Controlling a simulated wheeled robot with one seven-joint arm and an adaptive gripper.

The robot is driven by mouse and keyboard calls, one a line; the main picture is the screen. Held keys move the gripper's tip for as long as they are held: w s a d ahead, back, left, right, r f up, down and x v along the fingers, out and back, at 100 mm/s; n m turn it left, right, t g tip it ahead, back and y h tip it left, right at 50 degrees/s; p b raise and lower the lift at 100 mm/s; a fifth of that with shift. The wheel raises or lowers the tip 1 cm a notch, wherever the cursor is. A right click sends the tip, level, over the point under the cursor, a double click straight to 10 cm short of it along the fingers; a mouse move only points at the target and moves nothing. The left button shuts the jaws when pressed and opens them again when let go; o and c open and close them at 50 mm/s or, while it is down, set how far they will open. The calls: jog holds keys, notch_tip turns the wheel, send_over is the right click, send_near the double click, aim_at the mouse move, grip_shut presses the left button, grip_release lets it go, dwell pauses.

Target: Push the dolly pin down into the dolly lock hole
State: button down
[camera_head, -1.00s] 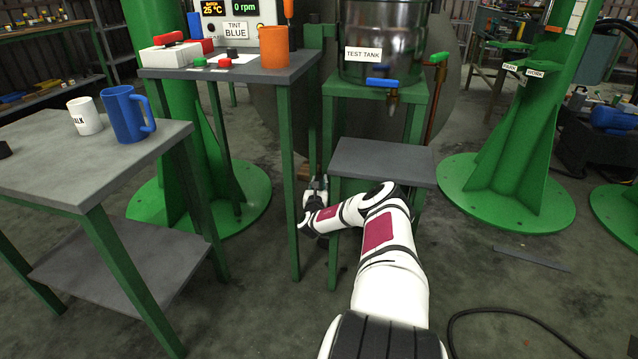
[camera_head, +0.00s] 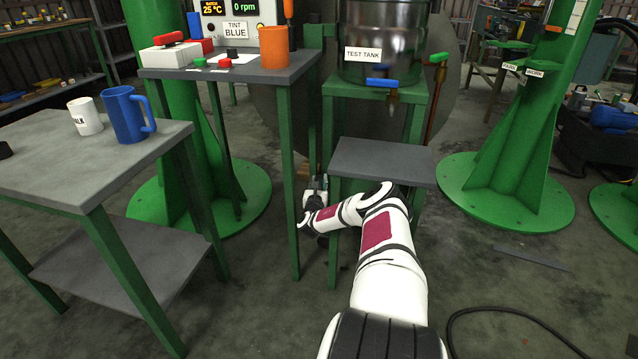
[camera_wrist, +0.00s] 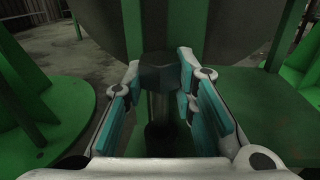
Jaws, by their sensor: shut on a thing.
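The dolly pin (camera_wrist: 157,103) shows in the wrist view as an upright grey shaft with a dark, wide head (camera_wrist: 160,72). My gripper (camera_wrist: 160,78) is shut on the pin, its teal-padded fingers on either side of it. A dark round spot, which looks like the dolly lock hole (camera_wrist: 160,132), lies around the pin's lower end. I cannot tell how deep the pin sits in it. In the head view my gripper (camera_head: 315,198) is low between green table legs, and the pin and hole are hidden there.
A green stand (camera_head: 416,100) carries the test tank (camera_head: 385,35), with a grey shelf (camera_head: 385,160) above my forearm. A table leg (camera_head: 290,180) stands close left of my gripper. Green column bases (camera_head: 510,195) flank the area. A black cable (camera_head: 510,312) lies on the floor.

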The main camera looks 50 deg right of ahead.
jog(key=shift+f+b, duration=1.5)
jog(key=shift+f, duration=0.7)
jog(key=shift+r, duration=0.15)
jog(key=shift+r+p, duration=1.75)
jog(key=shift+p, duration=0.35)
jog(key=shift+p, duration=0.5)
dwell(0.6)
jog(key=shift+f+b, duration=1.45)
jog(key=shift+f, duration=0.45)
jog(key=c, duration=1.2)
grip_release()
jog(key=shift+a, duration=0.1)
